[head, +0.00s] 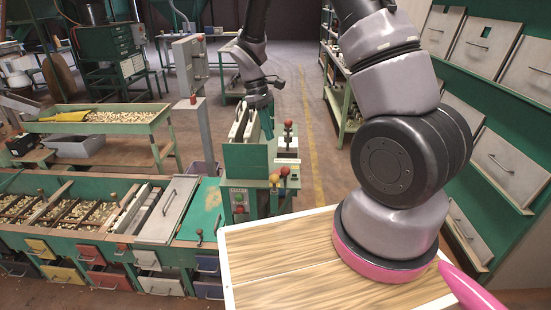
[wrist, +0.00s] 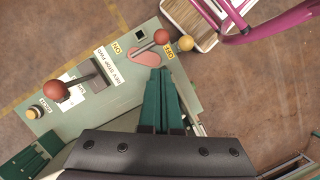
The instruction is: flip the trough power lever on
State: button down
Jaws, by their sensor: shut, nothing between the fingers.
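The lever with ON and OFF labels has a red ball knob (wrist: 161,37) and a grey shaft. In the wrist view its knob leans toward the OFF label (wrist: 168,50), away from the ON label (wrist: 117,47). A second lever with a red ball (wrist: 57,90) stands at the left of the same pale green panel (wrist: 100,85). My gripper (wrist: 162,72) is shut and empty, its green fingers over the panel just below the ON/OFF lever, with no visible contact. In the head view my gripper (head: 268,134) is beside the control box (head: 285,160).
A yellow ball (wrist: 186,43) sits beside the ON/OFF lever, and an orange button (wrist: 34,112) is at the panel's left end. A sorting trough (head: 60,215) is at left. A wooden-topped surface (head: 280,265) is in front. Open floor (head: 310,80) lies behind the control box.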

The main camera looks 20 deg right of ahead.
jog(key=x, duration=1)
jog(key=shift+s, duration=0.1)
